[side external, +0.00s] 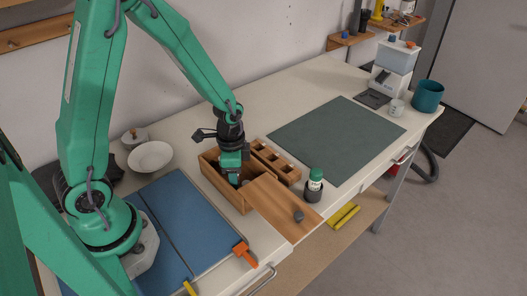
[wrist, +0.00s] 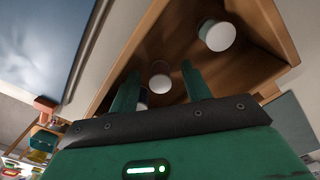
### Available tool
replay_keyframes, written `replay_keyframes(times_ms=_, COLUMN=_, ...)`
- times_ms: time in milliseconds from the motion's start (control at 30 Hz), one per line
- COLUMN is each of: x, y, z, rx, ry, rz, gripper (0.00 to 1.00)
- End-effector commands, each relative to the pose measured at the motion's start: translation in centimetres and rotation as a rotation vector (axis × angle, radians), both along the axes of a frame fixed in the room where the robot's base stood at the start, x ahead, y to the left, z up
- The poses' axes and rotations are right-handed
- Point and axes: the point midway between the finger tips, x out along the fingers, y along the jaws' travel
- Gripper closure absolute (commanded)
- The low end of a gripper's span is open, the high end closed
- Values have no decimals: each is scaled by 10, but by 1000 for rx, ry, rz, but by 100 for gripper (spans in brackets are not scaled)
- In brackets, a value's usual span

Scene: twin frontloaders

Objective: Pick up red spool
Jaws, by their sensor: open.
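My gripper (side external: 237,178) is over the open wooden box (side external: 223,189), pointing down into it. In the wrist view my gripper (wrist: 159,74) has its two green fingers apart inside the box. A round spool-like piece with a pale top (wrist: 160,84) shows between the fingers, and I see no contact. Another pale-topped piece (wrist: 218,36) stands near the box corner, right of the fingers. A third pale piece (wrist: 142,97) is mostly hidden behind the left finger. No red shows clearly on any of them, so I cannot tell which is the red spool.
A wooden board (side external: 275,205) with a dark knob (side external: 299,216) lies at the box's right front. A wooden rack (side external: 277,162) stands close behind. A blue mat (side external: 190,220) lies left; the green mat (side external: 335,135) is clear.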

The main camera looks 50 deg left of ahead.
Motion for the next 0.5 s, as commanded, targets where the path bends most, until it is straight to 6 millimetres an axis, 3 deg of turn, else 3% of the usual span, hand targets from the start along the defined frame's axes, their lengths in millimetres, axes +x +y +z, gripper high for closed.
replay_keyframes(times_ms=67, x=0, y=0, z=0, rx=0, ry=0, rz=0, gripper=54)
replay_keyframes(times_ms=300, x=0, y=0, z=0, rx=0, ry=0, rz=0, gripper=100)
replay_keyframes(times_ms=500, x=0, y=0, z=0, rx=0, ry=0, rz=0, gripper=100)
